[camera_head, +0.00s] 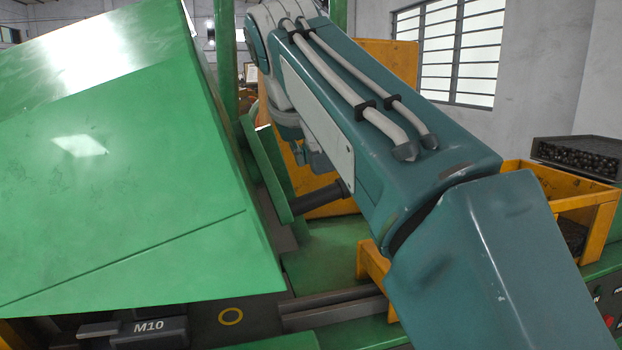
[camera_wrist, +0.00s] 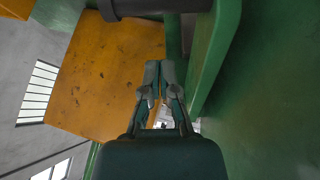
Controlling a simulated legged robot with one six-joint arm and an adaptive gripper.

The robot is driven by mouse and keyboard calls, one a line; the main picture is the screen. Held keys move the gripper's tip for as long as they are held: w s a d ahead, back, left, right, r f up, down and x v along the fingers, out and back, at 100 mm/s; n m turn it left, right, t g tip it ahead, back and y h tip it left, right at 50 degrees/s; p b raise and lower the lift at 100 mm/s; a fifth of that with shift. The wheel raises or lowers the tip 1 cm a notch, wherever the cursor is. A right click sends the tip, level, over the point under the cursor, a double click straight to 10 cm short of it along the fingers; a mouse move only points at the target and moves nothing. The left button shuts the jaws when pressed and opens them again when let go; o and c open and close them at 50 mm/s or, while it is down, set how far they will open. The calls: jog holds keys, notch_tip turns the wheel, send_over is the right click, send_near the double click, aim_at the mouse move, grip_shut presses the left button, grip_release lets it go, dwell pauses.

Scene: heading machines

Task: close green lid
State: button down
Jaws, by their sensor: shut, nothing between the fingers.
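The green lid (camera_head: 110,160) is a large glossy sloped cover filling the left of the head view, tilted over the machine. In the wrist view a broad green surface (camera_wrist: 275,110) fills the right side; I cannot tell whether it is the lid. My gripper (camera_wrist: 161,66) is shut and empty, pointing up the picture beside a green plate edge (camera_wrist: 215,60). A small gap shows between them in the picture; contact cannot be told. In the head view my gripper is hidden behind my arm and the green parts.
A dark cylindrical bar (camera_head: 320,198) juts from a green upright plate (camera_head: 268,165) right of the lid. An orange panel (camera_wrist: 105,75) stands behind my gripper. An orange bin frame (camera_head: 560,185) and a dark tray of small parts (camera_head: 578,157) are at the right.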

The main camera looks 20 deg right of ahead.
aim_at(309, 194)
jog(key=shift+s+d+f, duration=0.1)
jog(key=shift+s+f, duration=0.1)
jog(key=shift+f, duration=0.8)
jog(key=shift+s+d+f, duration=0.1)
jog(key=shift+s+f, duration=0.05)
jog(key=shift+f, duration=0.8)
jog(key=shift+d, duration=0.15)
jog(key=shift+f, duration=0.1)
